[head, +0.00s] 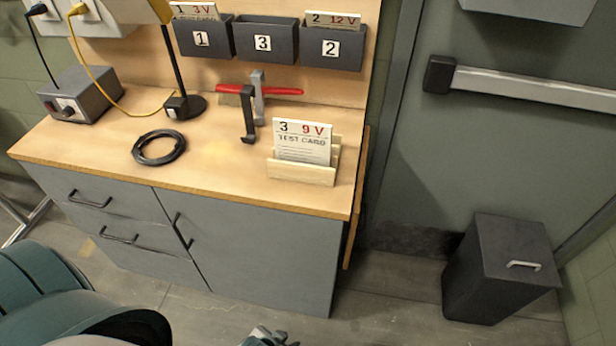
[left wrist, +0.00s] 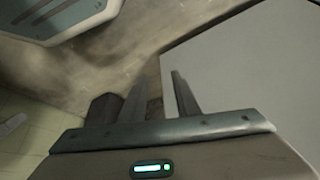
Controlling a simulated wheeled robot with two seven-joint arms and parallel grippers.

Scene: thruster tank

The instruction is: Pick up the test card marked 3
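The test card marked 3 (head: 302,143) is white, reads "3 9 V TEST CARD", and stands upright in a light wooden holder (head: 300,174) near the right front of the bench. My left gripper shows in the left wrist view (left wrist: 158,100) with its two fingers apart and nothing seen between them. It is low, away from the card. A small piece of a gripper, apparently the left one, shows at the bottom edge of the head view (head: 266,338), below the bench and in front of the cabinet. My right gripper is not seen.
Wall pockets hold card 1 (head: 194,10) and card 2 (head: 333,19); pocket 3 (head: 263,42) shows no card. A black cable coil (head: 159,147), a dark upright bracket (head: 249,115) and a red-handled tool (head: 285,91) lie left of and behind the holder. A bin (head: 500,268) stands right.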

